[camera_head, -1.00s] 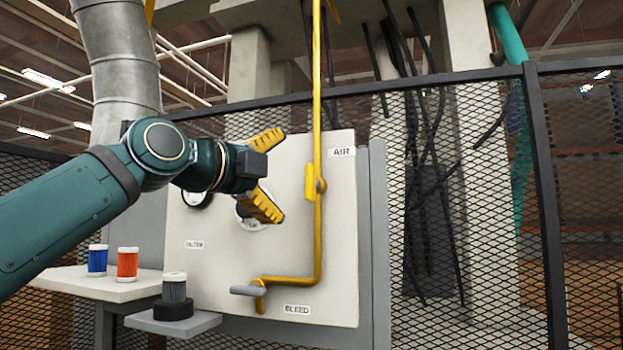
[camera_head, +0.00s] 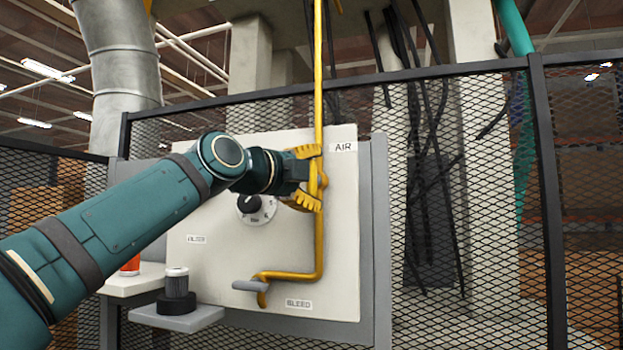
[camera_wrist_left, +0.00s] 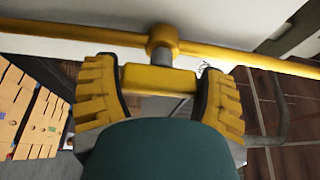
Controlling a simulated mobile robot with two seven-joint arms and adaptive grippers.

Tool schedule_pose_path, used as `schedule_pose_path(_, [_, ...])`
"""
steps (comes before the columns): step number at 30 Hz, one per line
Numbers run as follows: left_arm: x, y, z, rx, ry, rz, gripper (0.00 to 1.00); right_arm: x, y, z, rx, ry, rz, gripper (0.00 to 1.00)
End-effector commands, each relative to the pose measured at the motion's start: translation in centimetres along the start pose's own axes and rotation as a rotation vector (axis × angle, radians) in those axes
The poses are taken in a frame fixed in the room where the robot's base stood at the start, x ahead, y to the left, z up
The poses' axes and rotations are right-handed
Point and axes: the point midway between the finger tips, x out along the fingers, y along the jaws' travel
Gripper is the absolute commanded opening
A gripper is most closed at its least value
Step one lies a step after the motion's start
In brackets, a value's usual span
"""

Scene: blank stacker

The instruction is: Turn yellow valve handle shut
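The yellow valve handle (camera_head: 313,179) sits on the yellow vertical pipe (camera_head: 319,100), left of the AIR label (camera_head: 343,147). It runs along the pipe. My left gripper (camera_head: 309,178) is at the handle, with one yellow finger above and one below. In the left wrist view the handle (camera_wrist_left: 160,78) lies crosswise between the two ridged fingers, which appear to press on its ends. Its stem meets the pipe (camera_wrist_left: 60,30) behind it. The fingers partly hide the handle in the head view. My right gripper is not in view.
A pale panel (camera_head: 215,270) carries a black dial (camera_head: 250,205) and a grey-tipped lever (camera_head: 250,286) near the BLEED label (camera_head: 299,303). A grey filter (camera_head: 177,283) stands on a low shelf (camera_head: 190,320). Mesh fencing (camera_head: 470,240) stands behind and right.

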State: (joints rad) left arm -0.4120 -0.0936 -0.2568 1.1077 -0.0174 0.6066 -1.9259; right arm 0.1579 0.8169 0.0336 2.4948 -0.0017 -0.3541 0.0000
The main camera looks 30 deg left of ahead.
Motion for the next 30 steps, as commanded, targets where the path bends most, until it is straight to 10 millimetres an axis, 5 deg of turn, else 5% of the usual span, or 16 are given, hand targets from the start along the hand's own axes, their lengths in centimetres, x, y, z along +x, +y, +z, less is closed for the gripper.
schedule_pose_path(17, [0.0, 0.2, 0.0, -0.034, 0.000, -0.012, 0.35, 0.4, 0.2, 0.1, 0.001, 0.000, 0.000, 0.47])
schedule_pose_path(30, [0.0, 0.5, 0.1, -0.319, -0.001, -0.130, 0.35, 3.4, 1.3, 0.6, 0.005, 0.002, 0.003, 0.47])
